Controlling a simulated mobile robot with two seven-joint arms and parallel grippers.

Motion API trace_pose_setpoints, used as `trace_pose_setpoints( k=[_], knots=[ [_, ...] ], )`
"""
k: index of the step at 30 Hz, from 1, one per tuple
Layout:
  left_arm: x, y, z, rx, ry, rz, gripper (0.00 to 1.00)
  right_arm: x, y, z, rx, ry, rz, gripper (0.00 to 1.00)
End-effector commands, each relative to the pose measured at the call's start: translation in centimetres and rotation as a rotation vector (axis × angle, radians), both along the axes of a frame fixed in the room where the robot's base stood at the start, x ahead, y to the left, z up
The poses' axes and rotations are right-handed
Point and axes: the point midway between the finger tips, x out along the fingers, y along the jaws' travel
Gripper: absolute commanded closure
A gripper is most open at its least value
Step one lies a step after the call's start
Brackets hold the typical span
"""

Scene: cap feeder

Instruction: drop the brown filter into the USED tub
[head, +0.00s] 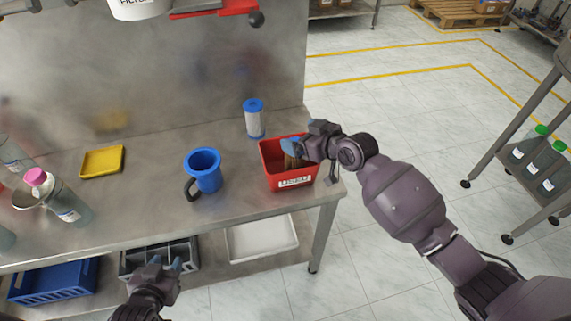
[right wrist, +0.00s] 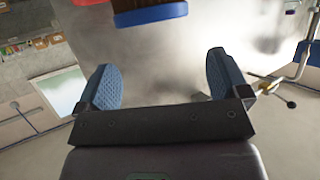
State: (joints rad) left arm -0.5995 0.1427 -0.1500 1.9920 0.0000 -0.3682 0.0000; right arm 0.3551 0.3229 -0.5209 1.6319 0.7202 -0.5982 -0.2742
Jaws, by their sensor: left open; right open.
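The brown filter (head: 291,161) shows as a brown strip in the opening of the red USED tub (head: 290,183), partly hidden by my right gripper. In the right wrist view its brown body and blue end (right wrist: 150,14) lie beyond my fingertips, apart from them. I cannot tell whether it rests on the tub floor. My right gripper (head: 291,147) is open over the tub; its two blue fingers (right wrist: 162,80) are parted with nothing between them. My left gripper (head: 166,266) is open and empty, low in front of the bench.
A blue cup with a dark handle (head: 205,172) and a white filter with a blue cap (head: 254,122) stand near the tub. A yellow tray (head: 102,161) and a pink-capped bottle (head: 60,199) are at left. A white tray (head: 262,240) sits on the lower shelf.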

Motion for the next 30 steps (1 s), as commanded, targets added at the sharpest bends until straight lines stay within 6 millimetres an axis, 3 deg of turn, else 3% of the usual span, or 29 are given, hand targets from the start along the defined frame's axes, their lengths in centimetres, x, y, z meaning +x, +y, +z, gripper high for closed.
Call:
trace_pose_setpoints(
  k=[5,21,30],
  knots=[
    [-0.1,0.0,-0.1,0.000,0.003,0.000,0.58,-0.8,-0.9,0.4,-0.001,-0.001,-0.001,0.06],
    [-0.2,0.1,-0.2,0.001,0.007,0.001,0.58,-6.3,-6.4,3.7,-0.001,-0.001,-0.001,0.06],
    [-0.2,0.0,-0.1,0.001,0.006,0.001,0.58,-7.0,-7.1,4.2,0.001,-0.001,0.000,0.06]
  ],
)
